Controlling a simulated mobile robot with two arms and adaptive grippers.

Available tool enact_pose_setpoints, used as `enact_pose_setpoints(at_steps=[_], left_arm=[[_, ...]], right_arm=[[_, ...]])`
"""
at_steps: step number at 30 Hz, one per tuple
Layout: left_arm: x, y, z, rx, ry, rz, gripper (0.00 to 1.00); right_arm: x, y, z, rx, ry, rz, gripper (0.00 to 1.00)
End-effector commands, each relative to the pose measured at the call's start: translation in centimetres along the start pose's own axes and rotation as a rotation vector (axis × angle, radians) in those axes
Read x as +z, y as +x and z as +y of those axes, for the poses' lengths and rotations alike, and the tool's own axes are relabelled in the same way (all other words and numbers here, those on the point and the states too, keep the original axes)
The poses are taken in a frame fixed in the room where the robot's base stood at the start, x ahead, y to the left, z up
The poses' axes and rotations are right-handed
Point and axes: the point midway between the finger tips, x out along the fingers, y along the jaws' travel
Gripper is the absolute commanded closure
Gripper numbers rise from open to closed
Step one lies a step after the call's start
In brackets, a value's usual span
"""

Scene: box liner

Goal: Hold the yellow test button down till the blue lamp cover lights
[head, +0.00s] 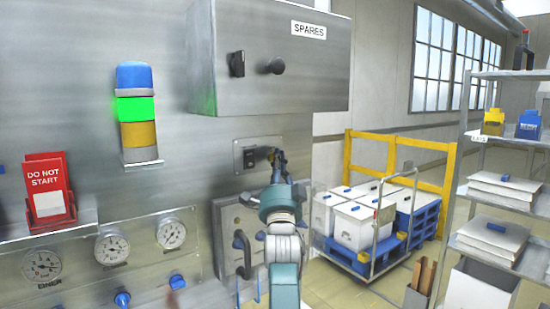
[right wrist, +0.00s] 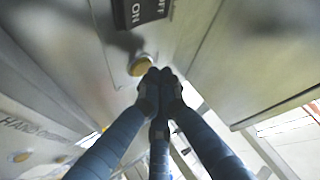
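The yellow test button (right wrist: 140,65) sits on the grey panel below a black OFF/ON switch (right wrist: 142,10) in the right wrist view. My right gripper (right wrist: 160,76) has its dark fingertips drawn together with nothing between them, just to the right of and below the button. I cannot tell whether they touch it. In the head view the right gripper (head: 276,158) is at the switch plate (head: 244,155) and hides the button. The lamp stack has a blue cover (head: 134,75) on top, which looks unlit. Its green section (head: 136,108) glows brightly. My left gripper is not in view.
A SPARES box (head: 290,85) juts out above the switch plate. A grey door with a handle (head: 240,250) lies below it. Gauges (head: 112,248) and a red DO NOT START holder (head: 48,190) are at left. A cart, yellow rail and shelf stand at right.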

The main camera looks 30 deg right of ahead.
Motion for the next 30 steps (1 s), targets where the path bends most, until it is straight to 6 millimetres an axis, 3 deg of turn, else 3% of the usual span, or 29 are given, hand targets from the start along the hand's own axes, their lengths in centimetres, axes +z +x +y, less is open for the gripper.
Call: enact_pose_setpoints(at_steps=[1, 17, 30], left_arm=[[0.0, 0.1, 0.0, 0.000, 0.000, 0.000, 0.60], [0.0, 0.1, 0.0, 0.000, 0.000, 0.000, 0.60], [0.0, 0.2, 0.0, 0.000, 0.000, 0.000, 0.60]], right_arm=[[0.8, -0.4, 1.1, 0.022, -0.002, -0.014, 1.00], [0.8, -0.4, 1.2, 0.022, -0.002, -0.014, 1.00], [0.1, -1.6, 1.6, 0.022, -0.003, -0.014, 1.00]])
